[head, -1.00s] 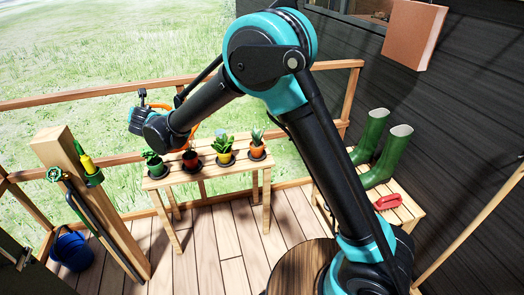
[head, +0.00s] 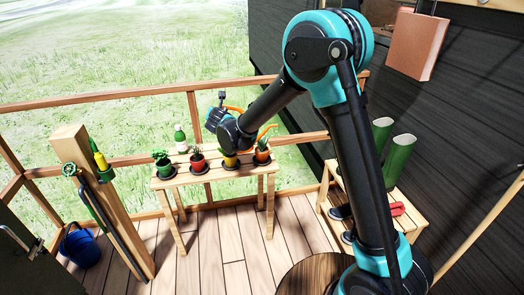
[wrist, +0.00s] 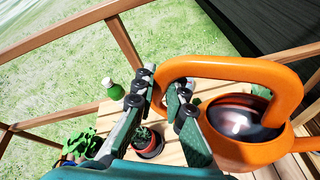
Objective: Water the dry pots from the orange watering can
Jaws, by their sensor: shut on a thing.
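My gripper (wrist: 162,98) is shut on the looped handle of the orange watering can (wrist: 258,152). The can hangs to the right in the wrist view, its dark opening showing; in the head view only bits of orange (head: 268,131) show behind my arm. Four pots stand in a row on the slatted bench (head: 222,186): a leafy green one (head: 162,168), a red pot (head: 198,162), a yellow pot (head: 230,161) partly behind my wrist, and an orange-red pot (head: 262,155). My gripper is above the right part of the row. Soil wetness cannot be told.
A green bottle (head: 181,140) stands at the bench's back. A wooden railing (head: 110,100) runs behind. A post (head: 100,190) with a hose and a blue bucket (head: 79,248) are left. Green boots (head: 398,160) and a red brush (head: 397,208) sit right. The front deck is clear.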

